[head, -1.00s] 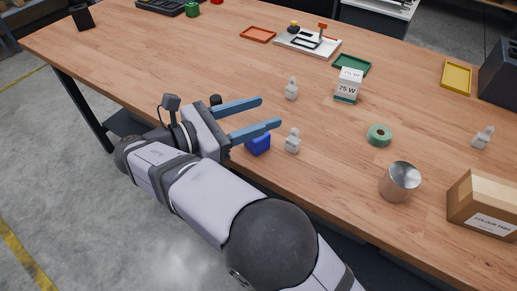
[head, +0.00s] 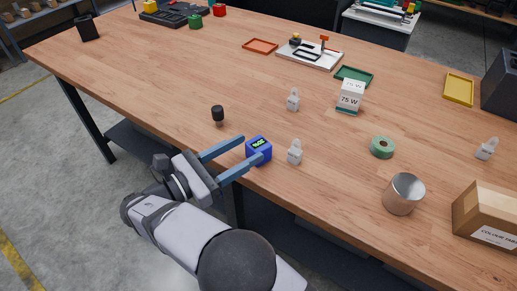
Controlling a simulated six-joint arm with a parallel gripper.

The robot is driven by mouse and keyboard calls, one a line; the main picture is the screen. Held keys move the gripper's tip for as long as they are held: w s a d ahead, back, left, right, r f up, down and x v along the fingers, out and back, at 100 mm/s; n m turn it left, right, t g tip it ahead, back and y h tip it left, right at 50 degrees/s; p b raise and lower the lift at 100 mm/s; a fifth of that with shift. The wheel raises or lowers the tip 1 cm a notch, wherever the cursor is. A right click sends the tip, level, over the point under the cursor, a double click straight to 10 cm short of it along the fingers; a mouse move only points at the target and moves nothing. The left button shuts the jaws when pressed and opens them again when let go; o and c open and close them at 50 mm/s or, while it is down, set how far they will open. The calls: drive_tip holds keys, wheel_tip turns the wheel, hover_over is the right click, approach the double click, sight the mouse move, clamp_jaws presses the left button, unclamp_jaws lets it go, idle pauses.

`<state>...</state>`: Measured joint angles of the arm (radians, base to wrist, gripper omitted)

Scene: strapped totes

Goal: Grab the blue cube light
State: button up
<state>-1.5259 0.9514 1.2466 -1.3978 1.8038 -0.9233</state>
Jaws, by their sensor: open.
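The blue cube light (head: 259,149) sits on the wooden table near its front edge. Its dark face with small green characters shows toward the top. My gripper (head: 253,149) is open, its two blue fingers pointing right toward the cube. The near finger's tip overlaps the cube's lower side in the picture, and the far finger's tip ends just above and left of it. I cannot tell whether either finger touches the cube.
A small black-topped knob (head: 218,114) stands left of the cube. Pale bottle-like pieces stand close by, one right of the cube (head: 295,152) and one behind (head: 293,100). A green tape roll (head: 382,147), metal cup (head: 403,194) and cardboard box (head: 487,212) are farther right.

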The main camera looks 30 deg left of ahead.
sight(254, 146)
drive_tip(key=x, duration=0.3)
drive_tip(key=shift+w+d, duration=0.1)
drive_tip(key=shift+w, duration=0.25)
drive_tip(key=shift+f+p+x, duration=0.2)
drive_tip(key=shift+p+x, duration=0.1)
drive_tip(key=shift+x, duration=1.05)
drive_tip(key=shift+f+p+x, duration=0.2)
drive_tip(key=shift+p+x, duration=0.1)
drive_tip(key=shift+x, duration=1)
drive_tip(key=shift+c, duration=0.5)
drive_tip(key=c, duration=0.9)
